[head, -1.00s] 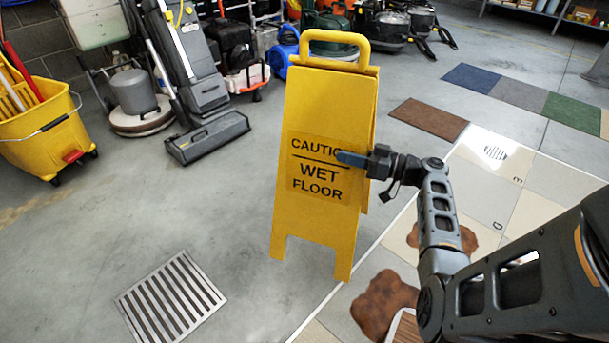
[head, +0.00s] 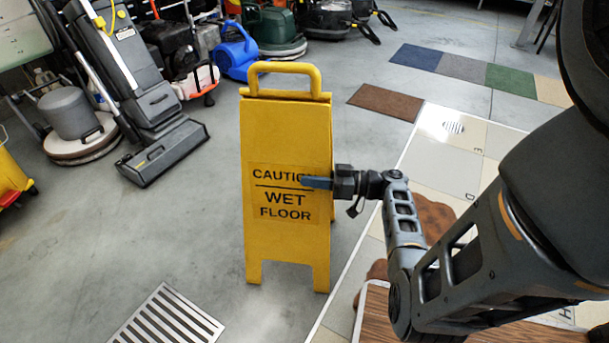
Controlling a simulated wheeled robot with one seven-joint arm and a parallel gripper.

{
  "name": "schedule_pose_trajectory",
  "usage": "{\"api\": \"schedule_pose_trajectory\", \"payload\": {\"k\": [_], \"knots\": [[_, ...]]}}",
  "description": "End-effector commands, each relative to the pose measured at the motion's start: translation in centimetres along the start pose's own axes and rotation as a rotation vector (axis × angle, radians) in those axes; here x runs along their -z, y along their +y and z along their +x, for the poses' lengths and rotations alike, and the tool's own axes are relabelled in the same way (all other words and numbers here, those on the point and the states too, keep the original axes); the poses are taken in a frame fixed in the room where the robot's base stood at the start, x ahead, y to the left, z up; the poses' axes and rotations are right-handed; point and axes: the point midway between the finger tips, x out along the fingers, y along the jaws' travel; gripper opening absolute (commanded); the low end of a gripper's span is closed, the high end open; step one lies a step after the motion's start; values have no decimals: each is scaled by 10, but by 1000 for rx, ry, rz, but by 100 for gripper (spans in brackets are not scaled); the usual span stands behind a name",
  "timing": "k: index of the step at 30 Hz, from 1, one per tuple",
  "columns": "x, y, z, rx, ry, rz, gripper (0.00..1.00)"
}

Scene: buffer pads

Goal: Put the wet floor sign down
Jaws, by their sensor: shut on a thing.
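The yellow wet floor sign (head: 285,130) stands upright in the middle of the head view, with "CAUTION WET FLOOR" on its front and a loop handle on top. My gripper (head: 325,184) is shut on the sign's right edge at mid height, one dark finger lying across the front panel. The other finger is hidden behind the panel. The sign's feet show at the bottom, over the grey concrete just left of the white line. I cannot tell whether they touch the floor.
A metal floor grate (head: 168,318) lies in front and to the left. An upright vacuum (head: 150,110) and a blue blower (head: 238,52) stand behind. Concrete left of the sign is clear.

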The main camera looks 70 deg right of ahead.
Motion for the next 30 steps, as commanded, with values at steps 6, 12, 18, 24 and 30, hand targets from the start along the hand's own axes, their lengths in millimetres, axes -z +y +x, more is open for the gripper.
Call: {"api": "schedule_pose_trajectory", "payload": {"k": [6,12,18,24,30], "knots": [[-2,-2,-2,2,3,-2,0],[-6,-1,-2,1,2,-2,0],[-6,-2,-2,0,-1,1,35],[-6,-1,-2,0,0,0,43],[-2,-2,-2,0,0,0,43]]}}
